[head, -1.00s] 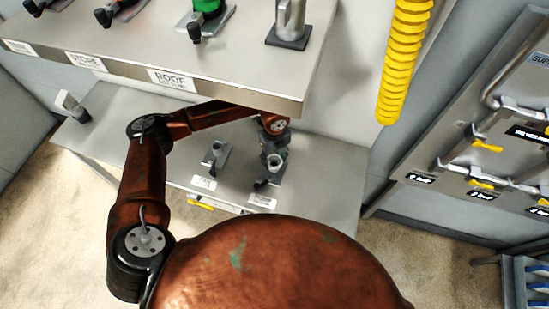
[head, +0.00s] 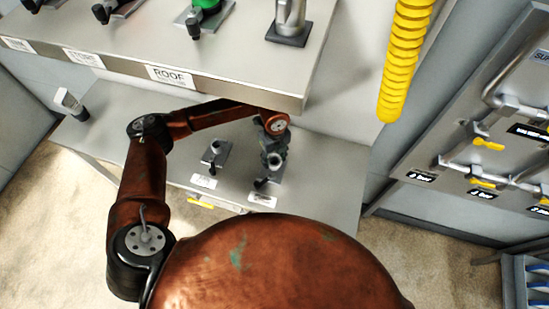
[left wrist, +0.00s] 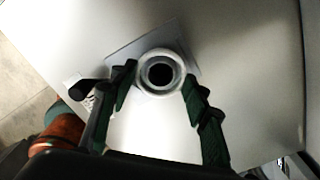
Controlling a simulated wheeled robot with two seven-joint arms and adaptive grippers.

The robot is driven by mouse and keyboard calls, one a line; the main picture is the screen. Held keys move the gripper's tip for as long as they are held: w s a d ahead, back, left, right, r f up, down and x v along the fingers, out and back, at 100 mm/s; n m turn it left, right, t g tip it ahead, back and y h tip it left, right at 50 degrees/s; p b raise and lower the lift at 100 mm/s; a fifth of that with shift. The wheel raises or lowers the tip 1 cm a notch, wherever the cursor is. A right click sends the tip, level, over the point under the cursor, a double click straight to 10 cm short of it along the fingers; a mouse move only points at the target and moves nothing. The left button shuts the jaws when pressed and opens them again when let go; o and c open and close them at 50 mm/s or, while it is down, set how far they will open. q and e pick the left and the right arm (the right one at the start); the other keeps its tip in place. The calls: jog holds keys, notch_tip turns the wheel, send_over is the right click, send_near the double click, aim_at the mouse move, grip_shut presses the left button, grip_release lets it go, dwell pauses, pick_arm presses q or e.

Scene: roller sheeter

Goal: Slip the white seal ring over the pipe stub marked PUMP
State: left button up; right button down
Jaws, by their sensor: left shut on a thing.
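My left gripper (head: 272,155) is at the right-hand pipe stub on the lower bench. In the left wrist view its two green-padded fingers (left wrist: 158,84) are closed on the pale, whitish seal ring (left wrist: 146,86), one finger at each side. The pipe stub (left wrist: 160,72) shows as a dark round bore inside the ring, nearly centred. I cannot tell whether the ring is around the stub or just above it. The small label (head: 262,200) in front of this stub is too blurred to read. My right gripper is not in view.
A second stub (head: 216,153) stands to the left on the lower bench (head: 325,185). An upper shelf (head: 230,70) with labelled fittings overhangs the back. A yellow ribbed hose (head: 402,60) hangs at the right, near a valve panel (head: 460,140).

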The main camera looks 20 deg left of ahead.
pick_arm(q)
jog(key=o, duration=1)
notch_tip(320, 180, up, 12)
dwell(0.6)
